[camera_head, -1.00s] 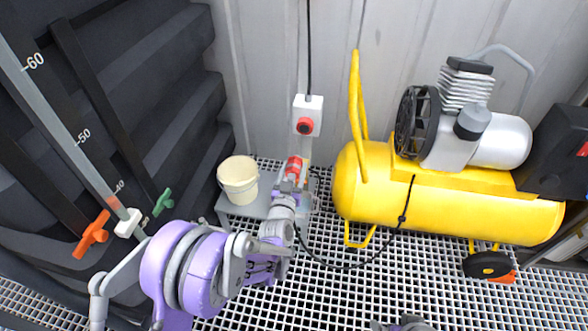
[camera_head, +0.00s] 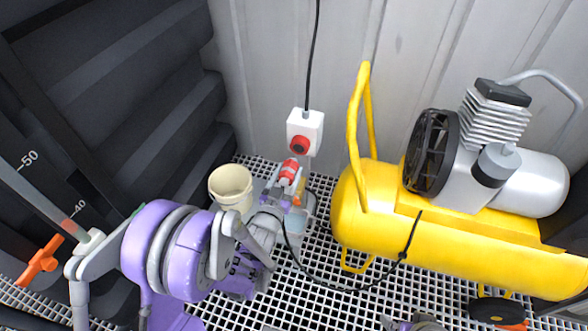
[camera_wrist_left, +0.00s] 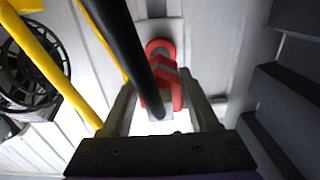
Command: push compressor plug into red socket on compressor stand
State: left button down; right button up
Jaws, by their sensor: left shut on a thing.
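The red plug (camera_head: 288,174) is held in my left gripper (camera_head: 282,188), just below and in front of the red socket (camera_head: 299,146). The socket sits on the front of a white box (camera_head: 306,128) by the back wall. In the left wrist view, my left gripper's fingers (camera_wrist_left: 164,118) flank the red plug (camera_wrist_left: 166,92). The red socket (camera_wrist_left: 158,47) shows just beyond it. A thick black cable (camera_wrist_left: 134,50) crosses the view and hides part of the plug. Whether plug and socket touch is unclear. A grey part of mine shows at the bottom edge, too cut off to read.
The yellow compressor (camera_head: 470,240) with its yellow handle (camera_head: 353,130) stands to the right. A cream bucket (camera_head: 231,188) stands left of the plug. A black cable (camera_head: 340,267) runs to the compressor over the grating floor. Dark ribbed panels fill the left.

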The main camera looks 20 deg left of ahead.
aim_at(299, 149)
pick_arm(q)
jog(key=shift+w+r+p, duration=0.1)
jog(key=shift+w+p, duration=0.2)
jog(key=shift+w, duration=0.7)
jog(key=w, duration=0.3)
jog(key=shift+w, duration=0.25)
jog(key=shift+w+d, duration=0.1)
jog(key=shift+w, duration=0.5)
dwell(0.7)
jog(key=shift+c, duration=0.3)
grip_release()
